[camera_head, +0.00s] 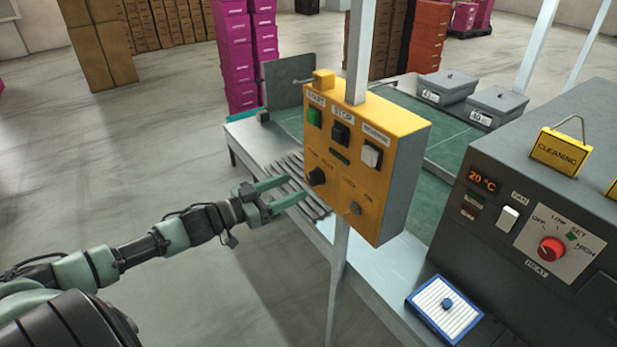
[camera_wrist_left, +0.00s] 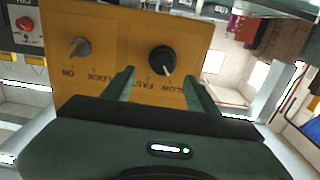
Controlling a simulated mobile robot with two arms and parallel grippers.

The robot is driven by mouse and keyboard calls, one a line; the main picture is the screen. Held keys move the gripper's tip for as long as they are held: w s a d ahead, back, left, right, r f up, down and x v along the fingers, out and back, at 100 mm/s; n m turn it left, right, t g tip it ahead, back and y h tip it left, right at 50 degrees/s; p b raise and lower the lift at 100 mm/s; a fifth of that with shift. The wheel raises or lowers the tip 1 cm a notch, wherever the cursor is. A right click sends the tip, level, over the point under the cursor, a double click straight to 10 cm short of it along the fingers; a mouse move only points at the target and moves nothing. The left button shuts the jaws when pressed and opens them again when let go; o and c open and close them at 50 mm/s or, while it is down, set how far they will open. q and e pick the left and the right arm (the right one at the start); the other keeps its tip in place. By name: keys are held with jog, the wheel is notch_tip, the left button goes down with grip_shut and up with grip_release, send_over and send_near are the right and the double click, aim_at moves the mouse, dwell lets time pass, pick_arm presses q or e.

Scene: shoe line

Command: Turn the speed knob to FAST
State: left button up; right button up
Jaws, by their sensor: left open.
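The speed knob is a round black knob (camera_head: 316,176) on the front of a yellow control box (camera_head: 377,120), low on its left side. In the left wrist view the knob (camera_wrist_left: 162,60) has a white mark at its lower edge, nearer the SLOW lettering than FAST. My left gripper (camera_head: 288,192) is open, its green fingers pointing at the knob from the left. In the left wrist view the knob appears between the two fingertips (camera_wrist_left: 158,76), just beyond them; no contact is clear. My right gripper is not in view.
The box also carries a green button (camera_head: 314,116), a black button (camera_head: 340,133), a white switch (camera_head: 371,154) and a grey key switch (camera_head: 354,208). A metal post (camera_head: 338,270) supports it. A grey heater unit (camera_head: 540,180) stands right. Open floor lies left.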

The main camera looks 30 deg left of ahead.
aim_at(310, 179)
pick_arm(q)
jog(key=x, duration=0.4)
jog(key=shift+w+a+p, duration=0.15)
jog(key=shift+w+p, duration=0.2)
jog(key=shift+w, duration=0.05)
jog(key=shift+x, duration=0.8)
jog(key=shift+f, duration=0.1)
grip_shut()
